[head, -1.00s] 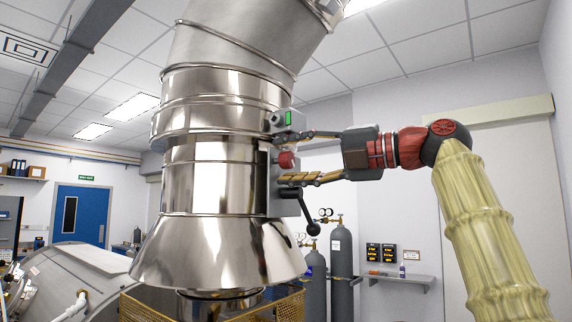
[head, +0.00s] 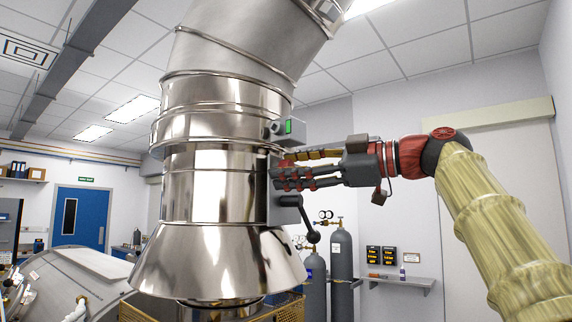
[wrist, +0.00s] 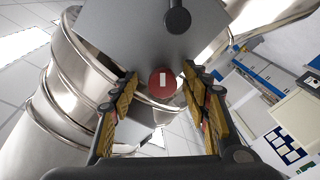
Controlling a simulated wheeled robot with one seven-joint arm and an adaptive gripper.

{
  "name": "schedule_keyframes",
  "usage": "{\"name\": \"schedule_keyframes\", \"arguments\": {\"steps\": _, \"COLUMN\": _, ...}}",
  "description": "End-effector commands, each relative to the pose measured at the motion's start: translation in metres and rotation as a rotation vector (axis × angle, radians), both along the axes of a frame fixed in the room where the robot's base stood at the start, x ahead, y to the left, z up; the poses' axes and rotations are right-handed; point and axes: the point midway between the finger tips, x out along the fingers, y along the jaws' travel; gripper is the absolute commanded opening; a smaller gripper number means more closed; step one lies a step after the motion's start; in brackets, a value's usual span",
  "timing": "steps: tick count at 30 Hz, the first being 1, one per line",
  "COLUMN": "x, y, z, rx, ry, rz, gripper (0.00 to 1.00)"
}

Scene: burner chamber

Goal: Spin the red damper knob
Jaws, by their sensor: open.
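The red damper knob (wrist: 163,84) shows in the wrist view as a round red disc with a white bar mark, on the grey box plate (wrist: 135,35) of the steel duct. My gripper (wrist: 160,80) is open, with one finger on each side of the knob. I cannot tell whether the fingers touch it. In the head view my gripper (head: 279,166) reaches in from the right to the box on the duct, and its fingers hide the knob.
The large steel duct and hood (head: 215,190) fill the centre. A box with a green light (head: 289,127) sits above my fingers. A black ball-ended lever (head: 310,232) hangs below them. Grey gas cylinders (head: 341,262) and a wall shelf (head: 400,278) stand behind.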

Motion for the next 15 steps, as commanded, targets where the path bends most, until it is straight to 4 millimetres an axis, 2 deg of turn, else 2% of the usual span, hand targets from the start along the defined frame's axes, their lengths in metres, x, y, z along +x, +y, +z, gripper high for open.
{"name": "schedule_keyframes", "arguments": {"steps": 8, "x": -0.0005, "y": -0.0002, "z": 0.0017, "rx": 0.087, "ry": 0.162, "rz": 0.000, "gripper": 0.47}}
{"name": "schedule_keyframes", "arguments": {"steps": 15, "x": 0.0007, "y": -0.0007, "z": 0.0022, "rx": 0.265, "ry": 0.498, "rz": -0.001, "gripper": 0.47}}
